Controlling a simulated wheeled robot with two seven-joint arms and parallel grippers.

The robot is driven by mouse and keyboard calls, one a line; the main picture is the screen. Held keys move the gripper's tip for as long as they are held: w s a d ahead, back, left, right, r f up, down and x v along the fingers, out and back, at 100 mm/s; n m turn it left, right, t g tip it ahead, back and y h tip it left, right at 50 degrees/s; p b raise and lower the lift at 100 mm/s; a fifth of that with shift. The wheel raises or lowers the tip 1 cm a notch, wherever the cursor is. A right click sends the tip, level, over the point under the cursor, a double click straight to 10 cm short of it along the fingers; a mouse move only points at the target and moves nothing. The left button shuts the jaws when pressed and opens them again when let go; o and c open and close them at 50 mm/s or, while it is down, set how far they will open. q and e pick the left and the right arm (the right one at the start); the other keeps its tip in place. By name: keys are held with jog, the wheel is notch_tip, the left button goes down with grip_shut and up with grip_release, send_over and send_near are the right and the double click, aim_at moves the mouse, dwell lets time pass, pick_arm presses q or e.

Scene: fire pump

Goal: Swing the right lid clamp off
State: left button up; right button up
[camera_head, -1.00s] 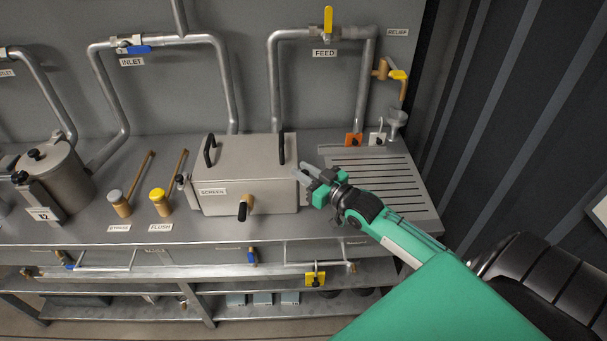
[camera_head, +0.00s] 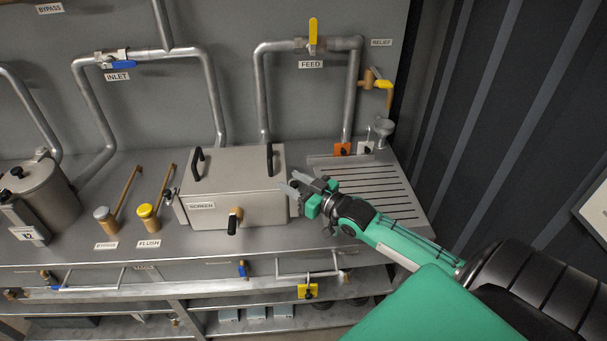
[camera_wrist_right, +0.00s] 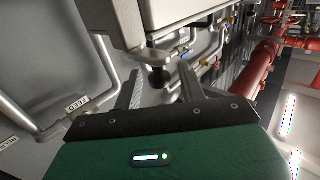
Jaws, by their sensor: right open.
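The grey metal screen box (camera_head: 238,188) stands on the counter with its lid on, and two black handles are on top. Its left lid clamp (camera_head: 170,195) shows at the left side. The right lid clamp is hidden by my right gripper (camera_head: 292,188) in the head view. In the right wrist view, a metal clamp arm with a dark round knob (camera_wrist_right: 158,77) shows at the box's edge. My right gripper (camera_wrist_right: 160,88) is open there, with the knob between or just beyond its fingers; contact is unclear. My left gripper is out of view.
A slotted drain area (camera_head: 365,185) lies right of the box. The bypass valve (camera_head: 106,218) and yellow-capped flush valve (camera_head: 148,216) stand to its left, beside a pot (camera_head: 38,190). A brown-based black handle (camera_head: 235,220) sticks out of the box's front. Pipes run along the wall behind.

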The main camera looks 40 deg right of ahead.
jog(key=b+v, duration=0.2)
jog(key=v, duration=1.1)
jog(key=shift+s+d, duration=0.15)
jog(key=shift+s, duration=0.15)
dwell(0.3)
